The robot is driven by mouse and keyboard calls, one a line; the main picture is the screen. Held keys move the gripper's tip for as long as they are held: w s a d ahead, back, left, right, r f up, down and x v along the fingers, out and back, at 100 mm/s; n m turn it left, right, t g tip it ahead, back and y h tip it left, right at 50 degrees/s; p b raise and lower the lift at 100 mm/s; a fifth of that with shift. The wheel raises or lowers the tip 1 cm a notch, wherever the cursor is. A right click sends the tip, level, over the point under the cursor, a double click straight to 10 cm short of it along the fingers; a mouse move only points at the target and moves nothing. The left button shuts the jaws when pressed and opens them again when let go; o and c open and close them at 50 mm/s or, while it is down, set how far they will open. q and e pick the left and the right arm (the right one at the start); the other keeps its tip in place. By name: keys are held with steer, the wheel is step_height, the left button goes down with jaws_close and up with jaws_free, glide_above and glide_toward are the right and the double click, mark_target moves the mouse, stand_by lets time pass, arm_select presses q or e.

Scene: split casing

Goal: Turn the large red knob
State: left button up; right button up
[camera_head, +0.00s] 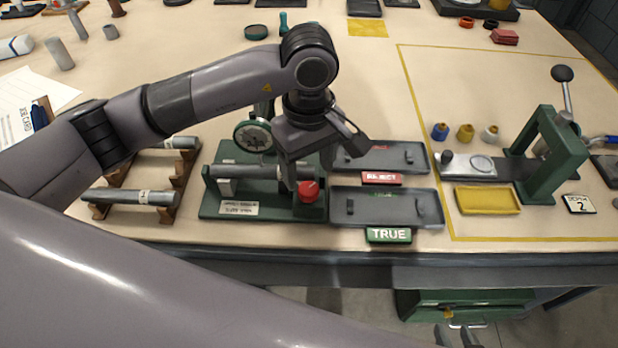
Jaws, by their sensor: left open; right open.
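The large red knob (309,191) sits at the right end of the green fixture (209,206), near its front edge. A grey shaft (242,172) lies along this fixture, with a dial gauge (252,137) behind it. My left gripper (325,168) is open above and behind the knob. One finger comes down close to the knob's upper left, and the other is spread to the right, over the trays. I cannot tell whether the finger touches the knob. My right gripper (456,336) shows only its fingertips at the bottom edge, low in front of the table, apart from the knob.
Right of the fixture are two grey trays, with a red REJECT sign (382,178) and a green TRUE sign (389,235). A wooden rack (171,208) with shafts stands left. A green lever press (557,160) and yellow tray (487,201) are farther right.

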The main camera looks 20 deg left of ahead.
mark_target(309, 187)
arm_select(q)
step_height(309, 187, down, 5)
steer(key=shift+p, duration=0.3)
steer(key=c, duration=1.1)
steer(key=shift+o, duration=0.2)
steer(key=shift+f+m+b, duration=0.1)
steer(key=shift+m+b, duration=0.3)
steer(key=shift+b, duration=0.4)
steer(key=m+b, duration=0.4)
steer(key=b, duration=0.2)
steer(key=shift+f, duration=0.1)
steer(key=m+b, duration=0.3)
steer(key=shift+r, duration=0.3)
